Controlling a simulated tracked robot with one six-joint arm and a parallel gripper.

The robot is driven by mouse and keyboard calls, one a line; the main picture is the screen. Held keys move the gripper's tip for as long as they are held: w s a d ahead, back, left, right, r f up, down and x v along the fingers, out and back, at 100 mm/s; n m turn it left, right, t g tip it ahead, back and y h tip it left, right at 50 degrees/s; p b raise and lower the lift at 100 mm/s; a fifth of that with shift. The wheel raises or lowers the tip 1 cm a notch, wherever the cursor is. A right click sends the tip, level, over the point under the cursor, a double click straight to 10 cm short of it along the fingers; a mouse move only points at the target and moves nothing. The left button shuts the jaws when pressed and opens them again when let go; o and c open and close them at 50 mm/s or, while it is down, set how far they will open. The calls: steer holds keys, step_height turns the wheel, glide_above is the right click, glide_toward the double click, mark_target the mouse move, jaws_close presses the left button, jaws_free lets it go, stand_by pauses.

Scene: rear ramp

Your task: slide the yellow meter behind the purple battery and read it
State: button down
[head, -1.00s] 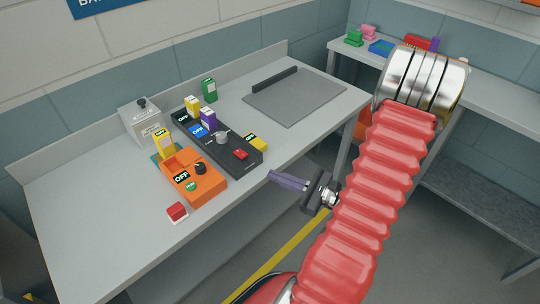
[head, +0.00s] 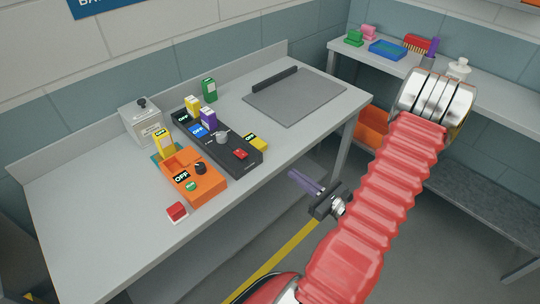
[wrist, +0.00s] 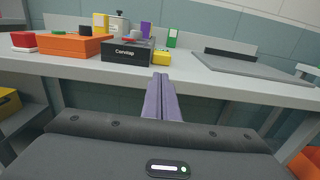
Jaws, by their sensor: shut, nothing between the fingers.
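The purple battery (head: 208,118) stands upright in the black charger (head: 245,162) on the bench; it also shows in the wrist view (wrist: 145,29). A flat yellow block with a dark display (head: 257,142), seemingly the meter, lies by the charger's right side; its reading is too small to make out. An upright yellow block (head: 193,105) stands just behind the purple battery. My gripper (head: 293,173), with purple fingers, is shut and empty, off the bench's front edge and apart from everything.
An orange box (head: 195,186) with another upright yellow block (head: 163,144) stands left of the charger. A red-and-white block (head: 177,212) lies in front. A green battery (head: 209,89) stands behind. A grey mat (head: 297,97) lies right.

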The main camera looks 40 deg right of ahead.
mark_target(262, 150)
steer(key=shift+w+a, duration=0.2)
steer(key=shift+w, duration=6.2)
